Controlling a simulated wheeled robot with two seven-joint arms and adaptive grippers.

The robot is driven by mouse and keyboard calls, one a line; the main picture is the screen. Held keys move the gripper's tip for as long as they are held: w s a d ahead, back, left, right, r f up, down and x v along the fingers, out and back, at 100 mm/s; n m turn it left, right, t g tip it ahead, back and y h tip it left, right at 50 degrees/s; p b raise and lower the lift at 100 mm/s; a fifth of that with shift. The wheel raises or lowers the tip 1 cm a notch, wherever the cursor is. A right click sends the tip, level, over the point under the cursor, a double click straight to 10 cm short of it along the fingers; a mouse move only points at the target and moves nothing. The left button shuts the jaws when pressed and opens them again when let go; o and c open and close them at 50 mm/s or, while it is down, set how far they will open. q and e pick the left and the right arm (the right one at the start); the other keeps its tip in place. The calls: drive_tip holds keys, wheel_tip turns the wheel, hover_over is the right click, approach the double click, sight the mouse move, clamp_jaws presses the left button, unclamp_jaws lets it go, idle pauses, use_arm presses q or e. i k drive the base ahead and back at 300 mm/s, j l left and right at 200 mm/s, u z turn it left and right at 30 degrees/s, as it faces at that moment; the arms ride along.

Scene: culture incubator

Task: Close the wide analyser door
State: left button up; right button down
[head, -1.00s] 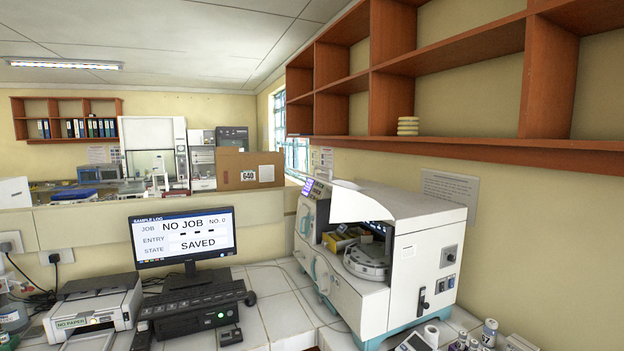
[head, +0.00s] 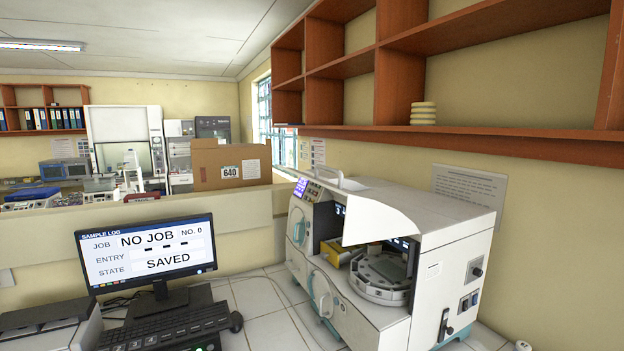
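The analyser (head: 440,235) is a white and pale grey bench machine at the lower right. Its wide door (head: 384,213) is a white curved panel, raised over the front opening. Under it the interior shows, with a round grey carousel (head: 380,280) and a yellow part (head: 333,250). Neither of my grippers is in the head view, so I cannot see whether they are open or shut.
A monitor (head: 150,250) with keyboard (head: 165,328) stands on the tiled bench left of the analyser. A brown shelf (head: 470,137) hangs on the wall above it. A cardboard box (head: 232,165) stands behind the low partition. Some bare tiles (head: 265,315) lie between keyboard and analyser.

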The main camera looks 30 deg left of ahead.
sight(367, 220)
drive_tip(key=i+j+u, duration=0.3)
drive_tip(key=i+j, duration=0.75)
